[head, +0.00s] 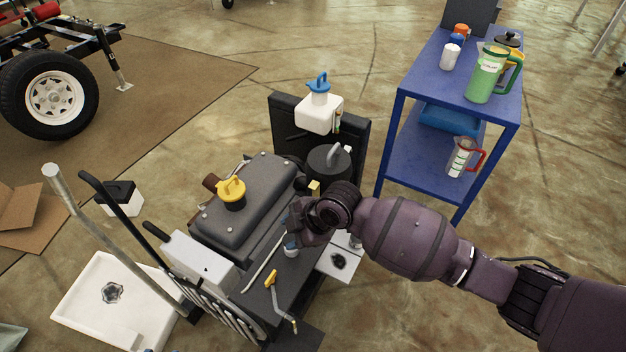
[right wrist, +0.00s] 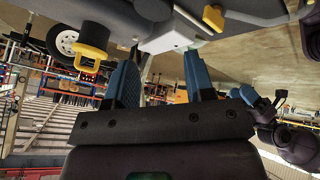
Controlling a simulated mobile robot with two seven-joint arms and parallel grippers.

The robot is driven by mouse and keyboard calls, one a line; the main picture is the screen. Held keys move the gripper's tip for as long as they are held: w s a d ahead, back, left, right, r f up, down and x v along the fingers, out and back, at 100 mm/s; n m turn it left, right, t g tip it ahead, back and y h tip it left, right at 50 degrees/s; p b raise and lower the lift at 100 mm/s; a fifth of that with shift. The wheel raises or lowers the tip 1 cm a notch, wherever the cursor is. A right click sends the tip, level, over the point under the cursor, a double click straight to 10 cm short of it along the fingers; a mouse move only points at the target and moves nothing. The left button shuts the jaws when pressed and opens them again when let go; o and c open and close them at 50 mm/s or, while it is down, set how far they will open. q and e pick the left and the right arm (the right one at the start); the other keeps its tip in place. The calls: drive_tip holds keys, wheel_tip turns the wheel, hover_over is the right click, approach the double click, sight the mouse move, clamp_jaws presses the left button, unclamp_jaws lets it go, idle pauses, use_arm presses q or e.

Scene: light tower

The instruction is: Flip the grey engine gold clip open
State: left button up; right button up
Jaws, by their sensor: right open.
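The grey engine (head: 255,200) stands in the middle of the head view with a yellow cap (head: 231,188) on top. A small gold piece (head: 314,187), which looks like the clip, is by the black canister (head: 328,162); its open or closed state is too small to tell. My right gripper (head: 291,246) is at the engine's right side, below the gold piece, pointing down-left. In the right wrist view its blue fingers (right wrist: 163,75) are apart with nothing between them. The engine's yellow cap shows there too (right wrist: 90,52). My left gripper is out of view.
A yellow-handled rod (head: 271,280) stands near the engine's front. A blue cart (head: 420,70) with jugs is at the upper right. A white tray (head: 75,305) lies at the lower left. A white bottle with a blue cap (head: 319,112) stands behind the engine.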

drive_tip(key=w+d+r+n+g+h+b, duration=0.1)
drive_tip(key=w+r+n+g+h, duration=0.15)
drive_tip(key=w+r+n, duration=0.35)
drive_tip(key=n+h+b, duration=0.2)
drive_tip(key=h, duration=0.2)
approach(313, 186)
wheel_tip(313, 186, down, 7)
drive_tip(key=shift+s+f+b, duration=0.1)
drive_tip(key=shift+s+b, duration=0.05)
drive_tip(key=shift+b, duration=0.65)
drive_tip(key=shift+f, duration=0.35)
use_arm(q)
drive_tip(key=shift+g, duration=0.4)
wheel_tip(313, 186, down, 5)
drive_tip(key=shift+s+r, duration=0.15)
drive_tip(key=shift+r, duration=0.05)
use_arm(e)
drive_tip(key=shift+c, duration=0.5)
